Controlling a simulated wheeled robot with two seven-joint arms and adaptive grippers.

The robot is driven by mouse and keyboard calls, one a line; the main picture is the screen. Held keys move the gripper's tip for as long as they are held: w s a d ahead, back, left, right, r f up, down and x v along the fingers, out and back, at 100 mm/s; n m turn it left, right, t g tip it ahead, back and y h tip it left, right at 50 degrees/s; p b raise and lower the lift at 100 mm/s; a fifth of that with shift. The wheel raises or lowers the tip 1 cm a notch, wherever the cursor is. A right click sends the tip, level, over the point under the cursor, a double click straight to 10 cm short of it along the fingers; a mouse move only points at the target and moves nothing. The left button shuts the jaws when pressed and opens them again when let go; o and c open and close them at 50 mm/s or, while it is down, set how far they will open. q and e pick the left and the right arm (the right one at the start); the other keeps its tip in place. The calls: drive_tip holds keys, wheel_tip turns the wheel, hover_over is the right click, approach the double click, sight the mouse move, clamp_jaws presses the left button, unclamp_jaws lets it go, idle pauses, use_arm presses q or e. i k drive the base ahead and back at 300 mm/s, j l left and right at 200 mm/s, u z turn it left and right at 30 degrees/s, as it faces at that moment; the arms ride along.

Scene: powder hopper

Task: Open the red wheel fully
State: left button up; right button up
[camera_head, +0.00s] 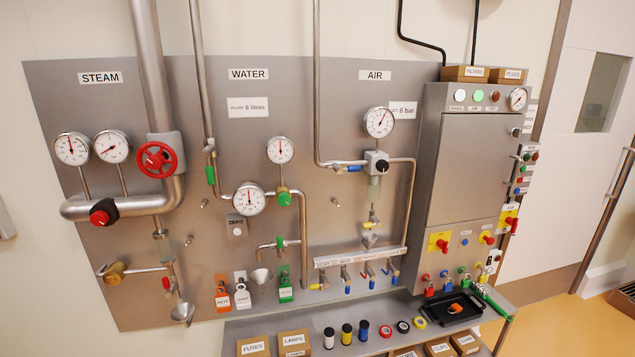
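The red wheel (157,160) is a round, spoked handwheel in the STEAM section, in the upper left of the head view. It is mounted on a grey valve body on the thick vertical steam pipe (152,80). A smaller red knob with a black part (103,212) sits lower left on the horizontal run of the same pipe. Two dial gauges, one at the left (72,149) and one closer to the wheel (112,147), stand beside it. How far the wheel is turned cannot be told. Neither of my grippers shows in this view.
The grey panel also carries WATER and AIR pipes with gauges (249,199) and small valves. A grey cabinet (470,180) projects at the right. A shelf (235,330) below holds boxes, tape rolls and a black tray (455,309). The space before the wheel looks clear.

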sight(156, 161)
drive_tip(key=u, duration=1.45)
